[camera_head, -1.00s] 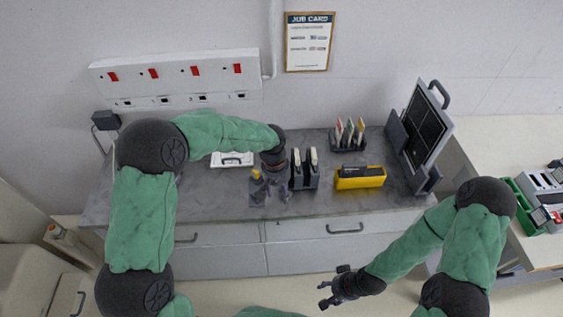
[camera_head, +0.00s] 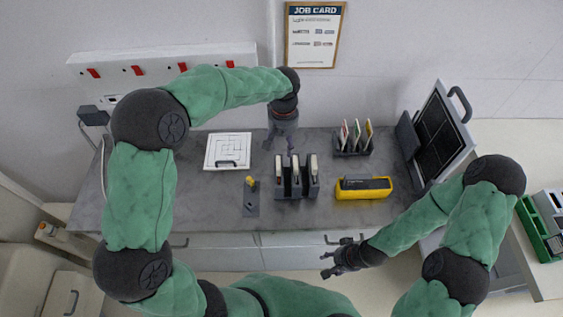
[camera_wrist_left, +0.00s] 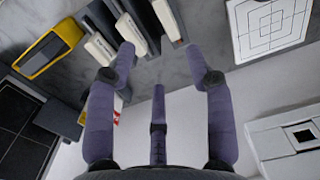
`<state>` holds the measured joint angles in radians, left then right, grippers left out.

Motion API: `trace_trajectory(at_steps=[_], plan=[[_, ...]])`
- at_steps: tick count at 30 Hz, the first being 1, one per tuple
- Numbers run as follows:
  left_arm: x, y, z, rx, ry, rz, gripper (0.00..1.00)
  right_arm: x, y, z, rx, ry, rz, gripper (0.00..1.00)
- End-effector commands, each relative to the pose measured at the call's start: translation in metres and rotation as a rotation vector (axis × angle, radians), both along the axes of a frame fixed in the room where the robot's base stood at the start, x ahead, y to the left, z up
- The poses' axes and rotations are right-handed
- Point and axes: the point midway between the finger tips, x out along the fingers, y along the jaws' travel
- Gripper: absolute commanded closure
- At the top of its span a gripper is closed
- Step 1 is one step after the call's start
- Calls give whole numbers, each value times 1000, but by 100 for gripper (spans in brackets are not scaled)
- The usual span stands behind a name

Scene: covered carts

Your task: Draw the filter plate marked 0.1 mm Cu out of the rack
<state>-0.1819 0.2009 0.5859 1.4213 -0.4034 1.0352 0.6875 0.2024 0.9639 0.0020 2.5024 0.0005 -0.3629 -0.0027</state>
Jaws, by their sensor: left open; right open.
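A small dark rack (camera_head: 352,150) at the back of the worktop holds several thin upright plates (camera_head: 356,133) with coloured edges. A larger grey rack (camera_head: 285,190) nearer the front holds pale-topped upright slabs (camera_head: 296,166); it also shows in the left wrist view (camera_wrist_left: 135,40). No 0.1 mm Cu mark is readable, so I cannot tell which plate bears it. My left gripper (camera_head: 279,144) is open and empty, above the worktop just behind the larger rack. Its spread fingers (camera_wrist_left: 160,72) show in the left wrist view. My right gripper (camera_head: 326,264) is open and empty, in front of the drawers.
A yellow case (camera_head: 364,194) lies right of the larger rack. A white target plate (camera_head: 228,150) and a small stand with a yellow knob (camera_head: 251,200) are left of it. A tilted dark panel (camera_head: 440,130) stands at the right. The front left worktop is clear.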

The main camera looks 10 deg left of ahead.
Motion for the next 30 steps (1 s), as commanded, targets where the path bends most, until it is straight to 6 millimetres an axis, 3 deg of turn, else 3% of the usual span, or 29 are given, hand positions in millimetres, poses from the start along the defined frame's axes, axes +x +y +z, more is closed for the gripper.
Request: trace_trajectory(at_steps=[9, 17, 27, 30], plan=[[-2, 1, -45, 1, 5, 0, 47, -1, 0, -5, 0, 2, 1, 48], [-2, 2, -57, 0, 2, 0, 47, -1, 0, -6, 0, 2, 1, 48], [-5, 8, -100, 1, 4, -1, 47, -1, 0, -11, 0, 2, 1, 48], [-5, 8, -104, 0, 1, -1, 47, -1, 0, -11, 0, 2, 1, 48]])
